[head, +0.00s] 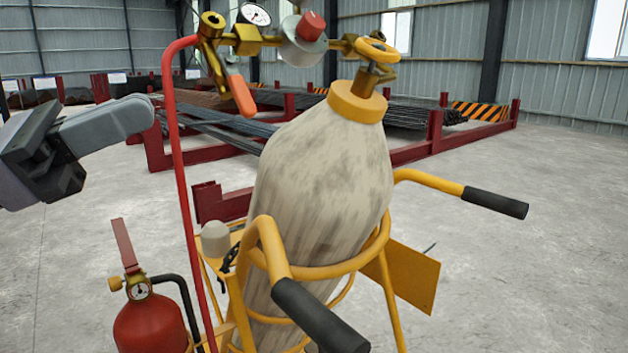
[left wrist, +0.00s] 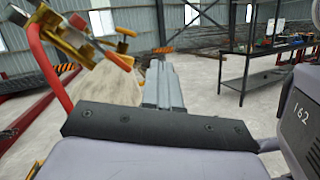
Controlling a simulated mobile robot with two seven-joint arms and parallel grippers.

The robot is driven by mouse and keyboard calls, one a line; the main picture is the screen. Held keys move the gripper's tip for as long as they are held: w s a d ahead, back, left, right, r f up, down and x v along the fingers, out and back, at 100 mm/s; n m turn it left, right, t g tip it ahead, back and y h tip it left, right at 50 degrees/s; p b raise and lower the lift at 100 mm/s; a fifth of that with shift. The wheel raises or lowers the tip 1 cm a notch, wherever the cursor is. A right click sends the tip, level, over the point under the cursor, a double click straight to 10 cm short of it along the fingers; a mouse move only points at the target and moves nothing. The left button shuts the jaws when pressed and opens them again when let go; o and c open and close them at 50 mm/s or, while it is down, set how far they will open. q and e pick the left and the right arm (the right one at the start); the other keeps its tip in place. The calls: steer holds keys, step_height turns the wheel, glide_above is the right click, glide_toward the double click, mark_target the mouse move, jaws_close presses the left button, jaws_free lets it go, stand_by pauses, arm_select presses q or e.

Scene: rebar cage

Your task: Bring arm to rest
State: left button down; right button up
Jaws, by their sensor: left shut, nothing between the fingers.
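My left gripper (head: 140,112) comes in at the left of the head view, with its grey fingers pointing right. In the left wrist view its fingers (left wrist: 163,85) are closed together and empty. It is left of the gas cylinder (head: 325,180) and apart from it in the head view. The beige cylinder stands tilted in a yellow cart (head: 300,272). A red hose (head: 177,150) rises between my gripper and the cylinder. My right gripper is in neither view.
A brass regulator with a gauge (head: 254,15) sits on top of the cylinder. A red fire extinguisher (head: 150,322) hangs at the cart's left. Black-gripped handles (head: 495,202) stick out from the cart. Rebar racks (head: 440,135) stand behind. A dark workbench (left wrist: 245,68) shows right in the left wrist view.

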arm_select(q)
steer(key=w+a+f+m+t+y, duration=0.25)
steer(key=f+m+t+y, duration=0.35)
steer(key=m, duration=0.4)
steer(key=w+a+f+m+t+y, duration=0.2)
steer(key=a+f+m+t+y, duration=0.15)
steer(key=f+m+y, duration=0.5)
steer(key=w+a+f+m+t+y, duration=0.35)
steer(key=f+m+y, duration=0.35)
steer(key=m, duration=0.6)
steer(key=s+f+n+g, duration=0.3)
steer(key=s+f+g, duration=0.1)
steer(key=f, duration=0.5)
steer(key=s+f+n+g, duration=0.3)
steer(key=s+f+n, duration=0.1)
steer(key=f, duration=0.4)
steer(key=s+d+f+n+g+h, duration=0.1)
steer(key=s+d+f+n+g, duration=0.1)
steer(key=s+f+g, duration=0.55)
steer(key=s+d+f+n+g+h, duration=0.15)
steer(key=s+f, duration=0.35)
steer(key=s, duration=0.5)
steer(key=w+d+f+t+h, duration=0.1)
steer(key=w+d+f+t, duration=0.3)
steer(key=w+f+t, duration=0.25)
step_height(320, 180, up, 13)
steer(key=p, duration=1.5)
steer(key=shift+w+a+f+p, duration=0.15)
steer(key=shift+a+f+p, duration=0.05)
steer(key=shift+a+p, duration=0.15)
